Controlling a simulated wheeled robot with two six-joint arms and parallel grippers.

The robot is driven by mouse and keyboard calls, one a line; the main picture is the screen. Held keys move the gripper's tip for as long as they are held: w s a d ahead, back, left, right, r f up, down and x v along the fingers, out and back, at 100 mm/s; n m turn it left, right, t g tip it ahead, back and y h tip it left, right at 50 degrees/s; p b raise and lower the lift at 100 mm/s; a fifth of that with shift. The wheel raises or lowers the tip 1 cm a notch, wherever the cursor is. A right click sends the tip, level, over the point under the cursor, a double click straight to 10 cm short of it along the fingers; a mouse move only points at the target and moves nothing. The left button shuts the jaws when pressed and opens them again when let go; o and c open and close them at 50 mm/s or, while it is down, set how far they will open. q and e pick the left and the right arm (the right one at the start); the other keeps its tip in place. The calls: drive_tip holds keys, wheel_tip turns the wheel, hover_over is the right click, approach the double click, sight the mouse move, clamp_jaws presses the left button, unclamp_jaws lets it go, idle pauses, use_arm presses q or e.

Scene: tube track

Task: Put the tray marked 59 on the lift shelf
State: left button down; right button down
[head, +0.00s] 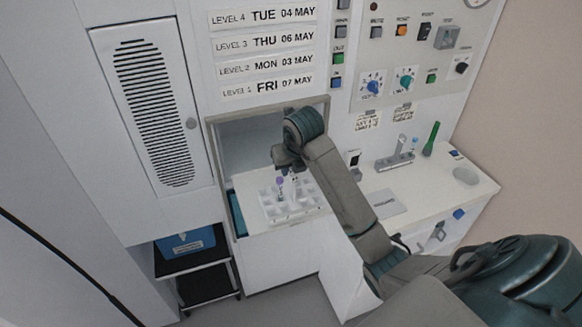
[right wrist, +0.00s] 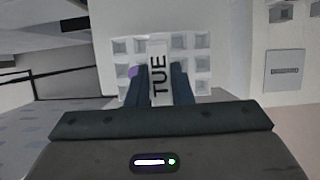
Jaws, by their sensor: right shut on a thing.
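A white tray (head: 296,217) with square pockets and a purple-capped tube (head: 280,183) is at the mouth of the recessed opening (head: 250,145) in the wall unit. I cannot read a 59 on it. My left gripper is not in view. Which surface is the lift shelf is unclear.
Level labels (head: 263,55) hang above the opening. To the right, a counter holds a metal rack (head: 395,162), a green item (head: 431,139) and a grey plate (head: 382,203). A switch panel (head: 420,50) is above. A blue box (head: 186,244) sits on a black rack at lower left.

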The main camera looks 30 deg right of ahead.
drive_tip(key=shift+f+b, duration=0.4)
drive_tip(key=shift+f, duration=0.15)
idle(0.4)
drive_tip(key=c, duration=1.2)
unclamp_jaws()
